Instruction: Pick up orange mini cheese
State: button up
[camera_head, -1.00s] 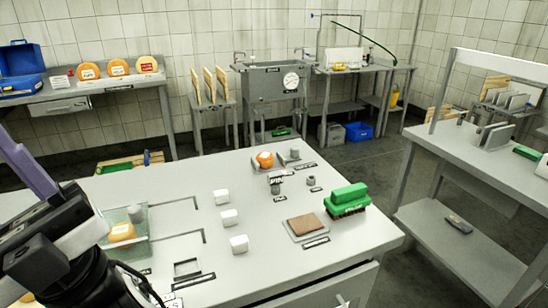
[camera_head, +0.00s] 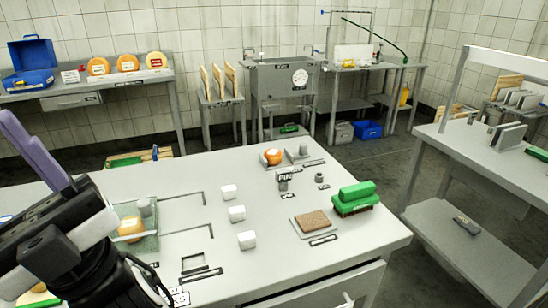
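A small orange ball-like cheese (camera_head: 273,157) sits on a small tray at the far side of the grey table (camera_head: 180,180), beside a small grey cylinder (camera_head: 303,150). A second, yellow-orange cheese (camera_head: 130,228) lies at the left on a greenish glassy tray (camera_head: 150,243), partly hidden by my arm. I cannot tell which of the two the task names. My arm, black and grey with a purple part, fills the lower left.
White cubes (camera_head: 237,213) stand mid-table. A brown block (camera_head: 314,222) on a plate and a green brush (camera_head: 356,200) are at the right. Large orange cheese wheels (camera_head: 128,63) stand on the back-left bench, with a sink (camera_head: 284,82) behind. Floor is clear between the tables.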

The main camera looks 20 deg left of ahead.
aim_at(273, 156)
jog(key=l+u, duration=0.4)
jog(key=l, duration=0.45)
jog(key=i+l+u, duration=0.25)
jog(key=l, duration=0.25)
jog(key=i+l+u, duration=0.15)
jog(key=l, duration=0.15)
jog(key=i, duration=0.85)
